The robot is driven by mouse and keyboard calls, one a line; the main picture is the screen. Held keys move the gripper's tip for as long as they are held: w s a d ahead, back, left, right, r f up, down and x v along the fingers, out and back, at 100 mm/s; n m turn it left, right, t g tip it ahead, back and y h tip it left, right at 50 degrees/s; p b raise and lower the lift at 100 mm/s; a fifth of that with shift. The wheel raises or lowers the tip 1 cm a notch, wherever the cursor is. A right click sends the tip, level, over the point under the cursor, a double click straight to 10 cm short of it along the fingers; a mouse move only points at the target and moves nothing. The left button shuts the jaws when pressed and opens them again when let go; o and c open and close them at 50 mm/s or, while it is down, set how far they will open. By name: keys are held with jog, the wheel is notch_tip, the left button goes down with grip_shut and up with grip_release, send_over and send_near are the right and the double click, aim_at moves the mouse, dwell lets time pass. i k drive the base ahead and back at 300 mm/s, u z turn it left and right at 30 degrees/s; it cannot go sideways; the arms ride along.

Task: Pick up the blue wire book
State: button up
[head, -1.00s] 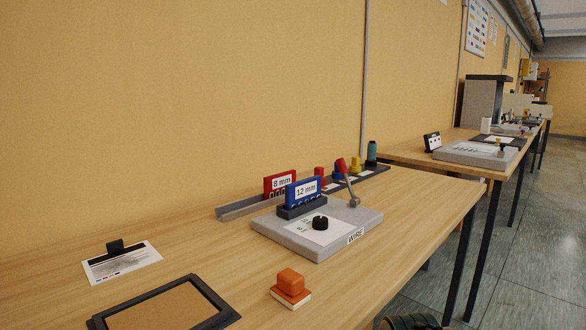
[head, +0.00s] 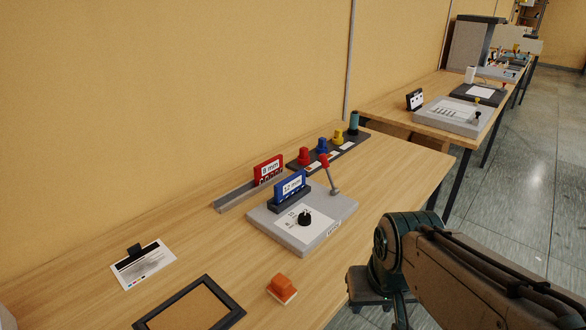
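The blue wire book (head: 291,187) is a blue block with a white "12 mm" label. It stands upright in a dark holder on top of the grey wire device (head: 275,233), left of a lever with a red knob. Its lower part is partly hidden by the holder. My gripper (head: 370,306) shows small and dark below my wrist joint, beyond the front edge of the table, to the right of and well apart from the book. Its two short fingers look spread, with nothing between them.
A red "8 mm" book (head: 268,170) stands close behind in a grey rail (head: 234,197). An orange block (head: 281,287), a dark frame (head: 228,294) and a card (head: 143,264) lie nearer.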

aim_at(284, 189)
jog(key=z, duration=1.7)
jog(key=i, duration=2.1)
jog(key=u, duration=3.2)
jog(key=i, duration=0.5)
jog(key=u, duration=0.1)
